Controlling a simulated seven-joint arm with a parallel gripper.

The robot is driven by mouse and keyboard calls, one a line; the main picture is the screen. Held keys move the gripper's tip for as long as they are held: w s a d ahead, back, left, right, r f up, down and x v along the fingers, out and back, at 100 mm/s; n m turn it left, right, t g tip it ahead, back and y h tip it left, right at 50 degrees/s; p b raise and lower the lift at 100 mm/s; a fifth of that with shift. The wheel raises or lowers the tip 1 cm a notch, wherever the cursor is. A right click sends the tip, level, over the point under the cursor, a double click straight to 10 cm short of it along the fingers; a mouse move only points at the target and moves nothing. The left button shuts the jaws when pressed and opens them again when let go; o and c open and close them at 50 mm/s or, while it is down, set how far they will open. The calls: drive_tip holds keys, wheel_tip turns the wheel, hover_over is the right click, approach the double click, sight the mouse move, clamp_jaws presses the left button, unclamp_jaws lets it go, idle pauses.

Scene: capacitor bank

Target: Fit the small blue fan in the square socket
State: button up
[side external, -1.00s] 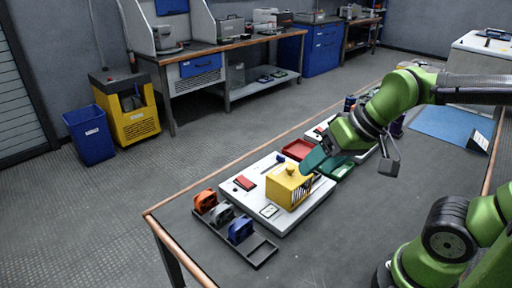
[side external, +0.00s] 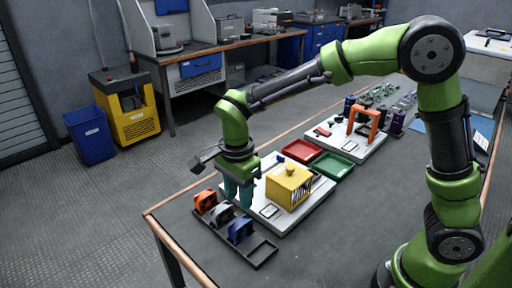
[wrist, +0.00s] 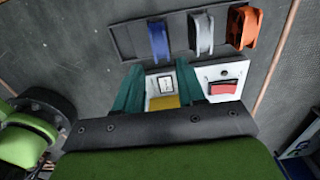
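The blue fan (side external: 240,230) stands in the front slot of a dark tray (side external: 262,255), beside a grey fan (side external: 221,214) and an orange fan (side external: 205,201). In the wrist view the blue fan (wrist: 158,41) is at the left of the row. My gripper (side external: 238,198) points down over the left part of the white board (side external: 305,216), behind the fans. In the wrist view its teal fingers (wrist: 160,88) are apart with nothing held between them. A yellow slatted housing (side external: 289,188) sits on the board. I cannot make out the square socket for certain.
A small black-framed panel (side external: 268,211) lies on the board near the housing. Red (side external: 302,150) and green (side external: 331,165) trays are behind, with a second white board (side external: 368,148) carrying an orange frame (side external: 365,120). The table's front right is clear.

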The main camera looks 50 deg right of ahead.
sight(240, 222)
drive_tip(key=shift+f, duration=4.4)
clamp_jaws()
drive_tip(key=shift+r, duration=3.55)
